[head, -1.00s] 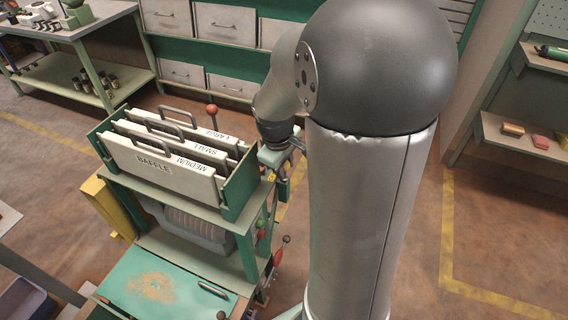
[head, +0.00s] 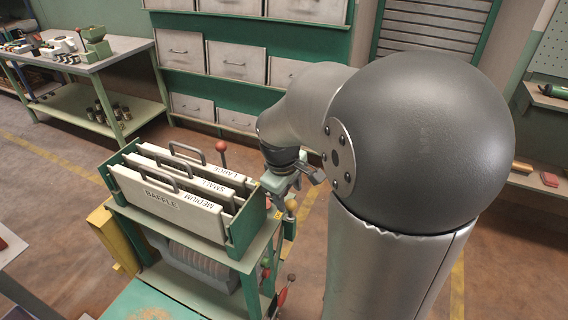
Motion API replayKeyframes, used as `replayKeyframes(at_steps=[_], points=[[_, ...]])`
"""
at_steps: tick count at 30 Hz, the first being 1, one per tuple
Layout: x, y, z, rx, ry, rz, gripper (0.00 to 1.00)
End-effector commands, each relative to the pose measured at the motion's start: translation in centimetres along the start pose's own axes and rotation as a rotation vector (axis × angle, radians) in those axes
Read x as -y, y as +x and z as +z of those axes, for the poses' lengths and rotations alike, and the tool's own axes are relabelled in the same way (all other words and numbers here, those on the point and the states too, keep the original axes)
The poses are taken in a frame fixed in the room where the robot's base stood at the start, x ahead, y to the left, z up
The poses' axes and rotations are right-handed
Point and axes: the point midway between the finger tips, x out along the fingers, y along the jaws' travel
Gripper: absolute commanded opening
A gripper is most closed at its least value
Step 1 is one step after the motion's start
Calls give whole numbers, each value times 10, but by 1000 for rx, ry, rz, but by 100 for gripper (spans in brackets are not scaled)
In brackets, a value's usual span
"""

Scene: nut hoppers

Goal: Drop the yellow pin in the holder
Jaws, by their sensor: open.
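A small yellow knob, which looks like the head of the yellow pin (head: 291,205), shows at the right side of the green hopper machine, just below my gripper. My gripper (head: 297,184) is beside the right end of the baffle rack, close above the yellow knob. It is open, but its fingertips are small and partly hidden by my arm. I cannot tell whether they touch the knob. I cannot make out the holder for certain; that side of the machine is partly covered by my arm.
The baffle rack (head: 247,233) holds white plates marked LARGE, SMALL and MEDIUM. A red-knobbed lever (head: 221,147) rises behind it. More knobs and levers (head: 283,290) line the machine's right side. Drawers (head: 181,52) stand behind, and a workbench (head: 95,58) at back left.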

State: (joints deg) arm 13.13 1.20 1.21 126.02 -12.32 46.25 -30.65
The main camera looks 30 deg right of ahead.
Motion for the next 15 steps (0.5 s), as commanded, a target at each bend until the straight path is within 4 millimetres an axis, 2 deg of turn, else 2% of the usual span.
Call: replayKeyframes(at_steps=[1, 9, 15], points=[[0, -16, -1, -6, 0, 3, 53], [0, -81, -1, -5, -1, 3, 53], [0, -112, 0, -3, 0, 1, 53]])
